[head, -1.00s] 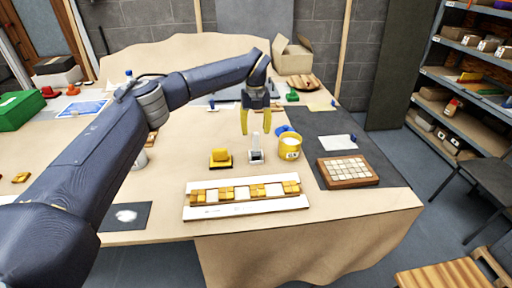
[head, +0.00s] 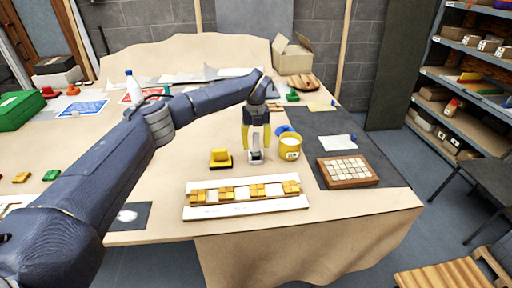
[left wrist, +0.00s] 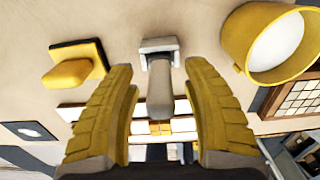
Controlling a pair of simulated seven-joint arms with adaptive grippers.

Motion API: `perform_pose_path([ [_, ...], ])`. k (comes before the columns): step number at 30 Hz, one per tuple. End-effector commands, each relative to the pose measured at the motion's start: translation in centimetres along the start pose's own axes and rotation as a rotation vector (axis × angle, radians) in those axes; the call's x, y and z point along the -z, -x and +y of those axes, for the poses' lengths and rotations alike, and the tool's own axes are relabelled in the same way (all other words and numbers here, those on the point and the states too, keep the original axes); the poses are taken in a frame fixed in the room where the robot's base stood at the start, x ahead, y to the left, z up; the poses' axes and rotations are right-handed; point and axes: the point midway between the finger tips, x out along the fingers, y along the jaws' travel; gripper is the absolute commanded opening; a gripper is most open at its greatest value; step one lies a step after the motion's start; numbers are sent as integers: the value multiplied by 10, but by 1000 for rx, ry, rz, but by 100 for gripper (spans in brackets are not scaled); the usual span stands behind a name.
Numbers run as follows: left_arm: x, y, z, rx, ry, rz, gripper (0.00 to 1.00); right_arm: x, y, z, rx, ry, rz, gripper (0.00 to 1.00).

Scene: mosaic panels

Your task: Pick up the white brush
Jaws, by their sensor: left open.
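The white brush (head: 256,144) stands upright in a small light holder (head: 256,157) on the table, between a yellow-and-black block and a yellow bucket. My left gripper (head: 256,145) is open over it, with its yellow fingers on either side of the brush's upper part. In the left wrist view, the brush's pale handle (left wrist: 160,92) points up between the two open fingers (left wrist: 163,105), with a visible gap on each side. The holder (left wrist: 159,46) shows at its base. My right gripper is not in view.
A yellow bucket (head: 289,147) with white contents stands close to the right, with blue lids behind it. A yellow block on a black base (head: 220,158) is close to the left. A mosaic strip (head: 245,208) lies in front. A wooden tile tray (head: 346,172) sits at right.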

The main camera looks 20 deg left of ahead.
Motion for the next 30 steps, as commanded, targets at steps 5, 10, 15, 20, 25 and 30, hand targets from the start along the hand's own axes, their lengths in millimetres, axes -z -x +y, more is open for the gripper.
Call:
perform_pose_path([
  [5, 0, 0, 0, 0, 0, 0, 41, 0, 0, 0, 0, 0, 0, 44],
  [10, 0, 0, 0, 0, -1, 0, 21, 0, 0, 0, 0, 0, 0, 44],
  [15, 0, 0, 0, 0, -1, 0, 1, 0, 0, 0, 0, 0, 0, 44],
  [20, 0, 1, 0, 0, -1, 0, 0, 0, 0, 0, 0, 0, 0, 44],
  [25, 0, 1, 0, 0, -1, 0, 0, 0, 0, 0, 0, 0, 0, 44],
  [30, 0, 9, 0, 1, -1, -2, 0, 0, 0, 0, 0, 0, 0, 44],
])
